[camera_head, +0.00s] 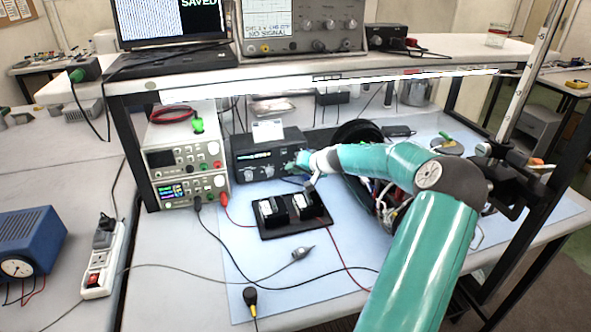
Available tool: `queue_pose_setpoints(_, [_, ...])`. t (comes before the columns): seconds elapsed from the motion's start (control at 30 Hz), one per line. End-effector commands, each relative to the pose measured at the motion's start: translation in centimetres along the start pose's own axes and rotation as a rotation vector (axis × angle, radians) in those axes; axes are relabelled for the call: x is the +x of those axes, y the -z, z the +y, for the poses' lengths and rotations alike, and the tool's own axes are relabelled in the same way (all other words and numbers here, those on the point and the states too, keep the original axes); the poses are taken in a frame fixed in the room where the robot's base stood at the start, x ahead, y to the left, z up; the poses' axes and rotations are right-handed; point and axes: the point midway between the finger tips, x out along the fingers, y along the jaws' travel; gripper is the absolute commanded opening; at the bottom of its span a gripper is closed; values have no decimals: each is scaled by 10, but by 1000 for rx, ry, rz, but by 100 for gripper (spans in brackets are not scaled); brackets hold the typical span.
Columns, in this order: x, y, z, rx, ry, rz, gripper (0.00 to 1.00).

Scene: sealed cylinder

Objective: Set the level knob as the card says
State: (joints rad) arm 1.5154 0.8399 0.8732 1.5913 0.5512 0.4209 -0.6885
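A black box instrument (242,160) with a small lit display and several knobs on its front stands on the blue mat, under the shelf. Two pale knobs (259,171) show low on its front; I cannot read their labels or settings. A small white card (267,130) stands on top of the box; its writing is too small to read. My teal arm reaches in from the right, and my gripper (294,167) is at the right end of the box's front, partly covering it. I cannot tell whether it touches a knob, or whether its fingers are open or shut.
A black tray (292,229) with two small modules lies just in front of the box. Stacked power supplies (187,160) stand to its left. A black ring-shaped object (357,133) is behind my arm. Loose cables and a probe (301,253) cross the mat. The shelf (300,67) hangs overhead.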

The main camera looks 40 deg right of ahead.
Motion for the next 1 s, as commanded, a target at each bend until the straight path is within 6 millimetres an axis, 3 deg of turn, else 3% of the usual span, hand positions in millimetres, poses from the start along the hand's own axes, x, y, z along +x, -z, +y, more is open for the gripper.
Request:
queue_pose_setpoints(0.63, [0, -1, 3, 95, 96, -2, 0])
queue_pose_setpoints(0.67, [0, -1, 3, 95, 96, -2, 28])
queue_pose_setpoints(0.73, [0, -1, 3, 95, 95, -2, 42])
queue_pose_setpoints(1.0, [0, 0, 2, 95, 95, -1, 44])
